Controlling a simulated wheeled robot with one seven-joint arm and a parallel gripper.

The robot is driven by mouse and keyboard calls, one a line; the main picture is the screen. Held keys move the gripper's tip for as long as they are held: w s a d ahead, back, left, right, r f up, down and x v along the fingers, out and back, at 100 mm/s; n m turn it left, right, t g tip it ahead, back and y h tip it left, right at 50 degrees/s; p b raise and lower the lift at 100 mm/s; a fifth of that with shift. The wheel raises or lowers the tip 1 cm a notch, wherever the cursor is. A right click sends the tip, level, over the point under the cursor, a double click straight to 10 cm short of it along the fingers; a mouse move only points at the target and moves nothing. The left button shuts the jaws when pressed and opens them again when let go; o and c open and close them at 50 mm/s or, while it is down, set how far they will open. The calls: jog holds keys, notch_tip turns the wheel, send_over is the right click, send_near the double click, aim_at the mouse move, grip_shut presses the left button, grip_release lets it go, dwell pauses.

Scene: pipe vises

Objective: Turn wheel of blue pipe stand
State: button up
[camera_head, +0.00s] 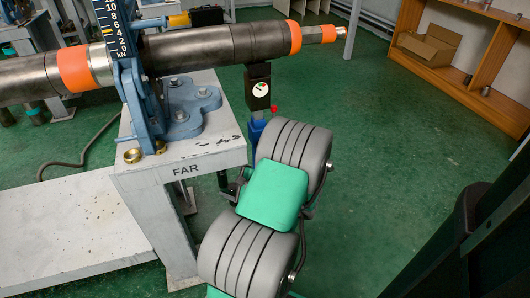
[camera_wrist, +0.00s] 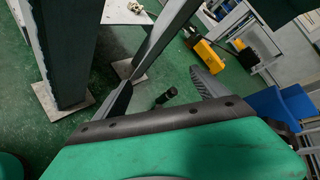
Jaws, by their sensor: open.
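The blue pipe stand (camera_head: 257,130) is right of the bench in the head view, mostly hidden behind my arm. Its dark head with a round gauge (camera_head: 259,88) stands under the pipe (camera_head: 215,45), and a small red knob (camera_head: 274,108) is beside it. I cannot make out its wheel. My gripper (camera_wrist: 162,90) is open in the wrist view, its two dark fingers spread apart with nothing held. A short black cylinder (camera_wrist: 166,96) shows between the fingers; I cannot tell whether it belongs to the stand. In the head view my arm hides most of the gripper.
The bench marked FAR (camera_head: 215,158) carries a blue vise (camera_head: 140,90) clamping the pipe, with brass fittings (camera_head: 133,155) at its edge. Bench legs (camera_wrist: 65,60) stand close on the left in the wrist view. A wooden shelf (camera_head: 455,88) is far right; green floor between is clear.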

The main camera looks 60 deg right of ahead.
jog(key=s+d+r+m+h, duration=0.4)
jog(key=s+d+m+h, duration=0.6)
jog(key=m, duration=0.6)
jog(key=shift+y, duration=0.3)
jog(key=b+x, duration=0.1)
jog(key=x, duration=0.4)
jog(key=s+d+b+x, duration=0.1)
jog(key=x, duration=0.2)
jog(key=shift+s+f+b, duration=0.1)
jog(key=shift+s+b, duration=0.05)
jog(key=shift+b, duration=0.2)
jog(key=c, duration=1.4)
jog(key=shift+o, duration=0.2)
jog(key=shift+p, duration=0.45)
jog(key=m+p, duration=0.2)
jog(key=p, duration=0.1)
jog(key=shift+r+m, duration=0.25)
jog(key=shift+m, duration=0.05)
jog(key=m+p, duration=0.4)
jog(key=shift+f+m, duration=0.15)
jog(key=shift+m, duration=0.25)
